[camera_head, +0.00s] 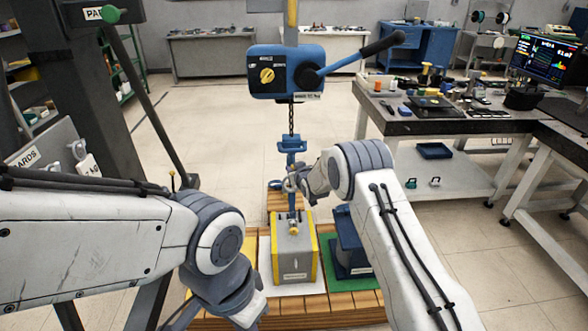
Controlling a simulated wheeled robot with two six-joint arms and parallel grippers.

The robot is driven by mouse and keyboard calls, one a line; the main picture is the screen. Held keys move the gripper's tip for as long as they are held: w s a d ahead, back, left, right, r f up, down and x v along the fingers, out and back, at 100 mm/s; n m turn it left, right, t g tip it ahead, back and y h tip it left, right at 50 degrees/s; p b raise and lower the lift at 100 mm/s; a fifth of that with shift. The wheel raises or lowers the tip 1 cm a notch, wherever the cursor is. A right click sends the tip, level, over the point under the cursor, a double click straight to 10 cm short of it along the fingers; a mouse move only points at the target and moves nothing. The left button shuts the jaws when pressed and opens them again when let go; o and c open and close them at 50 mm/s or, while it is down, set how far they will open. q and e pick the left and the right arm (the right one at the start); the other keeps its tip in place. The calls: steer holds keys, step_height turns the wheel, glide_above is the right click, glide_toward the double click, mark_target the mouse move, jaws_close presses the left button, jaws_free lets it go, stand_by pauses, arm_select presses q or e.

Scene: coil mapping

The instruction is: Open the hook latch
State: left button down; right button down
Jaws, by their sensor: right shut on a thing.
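A blue hoist hook (291,150) hangs on a chain below a blue lever hoist (287,72). Its lower part hangs just above a grey block with yellow edges (293,258), near a brass-coloured fitting on the block's top. My right gripper (293,183) reaches in from the right and is shut at the side of the hook, on its latch. The gripper covers the latch, so its angle is hidden. My left arm is folded at the lower left, and its gripper (180,314) shows only partly at the bottom, its fingers unclear.
The block stands on a white pad on a wooden pallet (345,305). A dark blue block (349,240) stands on a green pad (338,272) to its right. A workbench (440,122) with tools and a monitor is at right. A dark post (75,90) stands at left.

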steer(key=shift+w+r, duration=0.2)
steer(key=shift+r, duration=0.3)
steer(key=c, duration=0.6)
jaws_free()
steer(key=shift+s+f, duration=0.1)
steer(key=shift+f, duration=0.15)
steer(key=shift+s, duration=0.1)
steer(key=b+v, duration=0.2)
steer(key=v, duration=0.8)
steer(key=shift+s+d, duration=0.1)
steer(key=shift+s, duration=0.05)
